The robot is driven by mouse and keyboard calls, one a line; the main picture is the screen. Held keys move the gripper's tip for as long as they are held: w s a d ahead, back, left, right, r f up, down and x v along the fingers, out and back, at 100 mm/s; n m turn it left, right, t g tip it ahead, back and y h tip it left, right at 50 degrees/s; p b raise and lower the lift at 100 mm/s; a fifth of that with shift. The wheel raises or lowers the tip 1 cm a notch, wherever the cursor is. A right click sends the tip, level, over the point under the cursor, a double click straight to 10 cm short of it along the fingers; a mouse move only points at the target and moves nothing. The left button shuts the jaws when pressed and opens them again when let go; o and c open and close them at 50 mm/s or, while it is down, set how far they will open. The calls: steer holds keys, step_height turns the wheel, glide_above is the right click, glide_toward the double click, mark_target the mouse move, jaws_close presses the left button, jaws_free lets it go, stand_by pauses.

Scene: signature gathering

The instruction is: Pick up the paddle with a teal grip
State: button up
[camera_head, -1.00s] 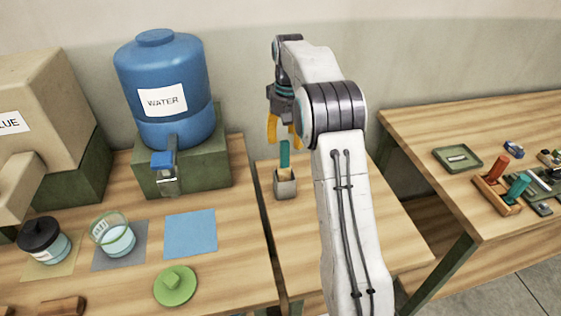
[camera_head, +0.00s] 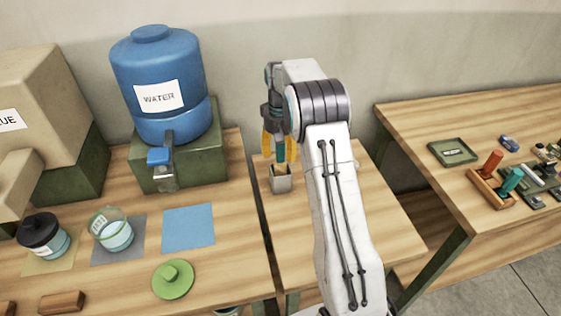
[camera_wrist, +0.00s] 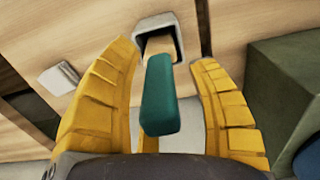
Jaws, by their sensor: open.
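The paddle with a teal grip (camera_wrist: 159,96) stands upright in a small grey holder (camera_head: 281,180); its teal grip also shows in the head view (camera_head: 280,152). In the wrist view, its pale wooden part goes down into the holder's opening (camera_wrist: 150,23). My gripper (camera_wrist: 168,85) is open, with its yellow fingers on either side of the teal grip and a gap visible on both sides. In the head view, my gripper (camera_head: 279,155) is above the holder, around the grip. The lower end of the paddle is hidden inside the holder.
A blue water dispenser (camera_head: 160,90) on a green stand (camera_head: 200,165) is close to the left. A glass jar (camera_head: 112,232), a dark-lidded jar (camera_head: 42,235) and a green lid (camera_head: 173,279) are on the left table. The right table holds a rack (camera_head: 490,190) and small items.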

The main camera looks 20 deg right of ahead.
jaws_close()
stand_by(0.6)
